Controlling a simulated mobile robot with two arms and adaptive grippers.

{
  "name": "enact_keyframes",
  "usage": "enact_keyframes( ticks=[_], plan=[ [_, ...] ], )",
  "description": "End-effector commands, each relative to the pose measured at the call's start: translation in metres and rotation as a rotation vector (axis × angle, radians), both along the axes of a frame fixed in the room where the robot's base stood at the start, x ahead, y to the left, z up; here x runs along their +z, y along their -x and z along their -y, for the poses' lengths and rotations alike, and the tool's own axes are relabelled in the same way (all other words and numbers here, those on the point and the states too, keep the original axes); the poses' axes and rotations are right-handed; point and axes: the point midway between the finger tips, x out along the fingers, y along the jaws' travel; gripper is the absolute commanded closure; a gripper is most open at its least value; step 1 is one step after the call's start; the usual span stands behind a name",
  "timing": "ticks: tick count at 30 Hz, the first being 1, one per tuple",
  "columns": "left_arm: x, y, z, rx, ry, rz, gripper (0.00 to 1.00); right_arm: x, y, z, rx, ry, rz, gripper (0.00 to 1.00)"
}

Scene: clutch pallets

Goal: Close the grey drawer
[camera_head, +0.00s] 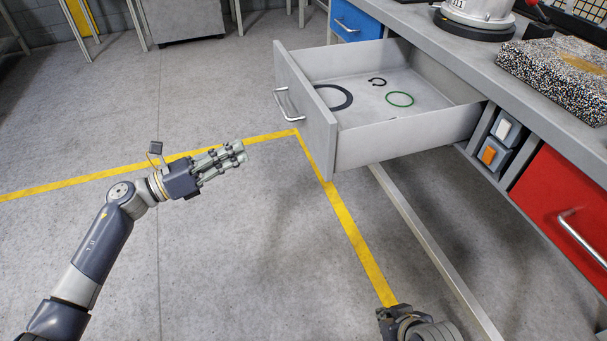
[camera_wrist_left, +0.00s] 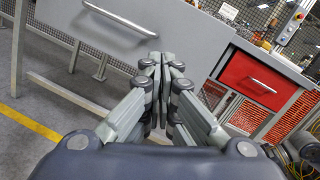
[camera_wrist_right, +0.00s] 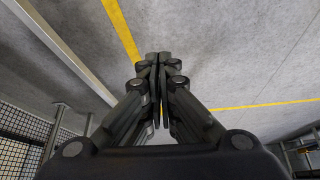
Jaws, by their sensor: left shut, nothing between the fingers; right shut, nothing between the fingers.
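The grey drawer (camera_head: 408,137) is pulled well out of the workbench in the head view. Its front panel (camera_head: 305,112) carries a metal bar handle (camera_head: 288,104) and faces left. A dark ring, a small black clip and a green ring lie inside. My left gripper (camera_head: 240,152) is shut and empty, to the left of the drawer front and apart from it. In the left wrist view the drawer front (camera_wrist_left: 130,35) shows beyond the shut fingers (camera_wrist_left: 163,62).
The workbench top (camera_head: 450,50) holds a round metal device (camera_head: 478,12) and a speckled block (camera_head: 555,70). A blue drawer (camera_head: 352,22) and a red drawer (camera_head: 565,205) flank the grey one. The floor left of the drawer is clear.

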Motion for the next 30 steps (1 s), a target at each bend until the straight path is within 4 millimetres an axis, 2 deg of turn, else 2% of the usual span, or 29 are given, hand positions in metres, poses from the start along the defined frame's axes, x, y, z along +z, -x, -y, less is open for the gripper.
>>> enact_keyframes(
  ticks=[1, 3, 10, 14, 24, 30],
  plan=[
    [-0.008, 0.007, 0.005, -0.042, -0.064, 0.088, 1.00, -0.004, 0.001, 0.000, 0.000, -0.002, 0.017, 1.00],
    [-0.005, 0.016, 0.011, -0.091, -0.140, 0.186, 1.00, 0.006, 0.003, 0.001, -0.001, -0.004, 0.032, 1.00],
    [0.000, 0.029, 0.020, -0.157, -0.240, 0.316, 1.00, 0.024, 0.008, 0.002, -0.002, -0.007, 0.051, 1.00],
    [0.002, 0.025, 0.033, -0.158, -0.237, 0.317, 1.00, 0.025, 0.008, 0.002, -0.002, -0.006, 0.048, 1.00],
    [0.002, 0.004, 0.101, -0.158, -0.234, 0.314, 1.00, 0.025, 0.007, 0.001, -0.002, -0.008, 0.056, 1.00],
    [0.002, -0.006, 0.133, -0.156, -0.235, 0.313, 1.00, 0.027, 0.001, 0.000, 0.000, -0.013, 0.082, 1.00]
  ],
)
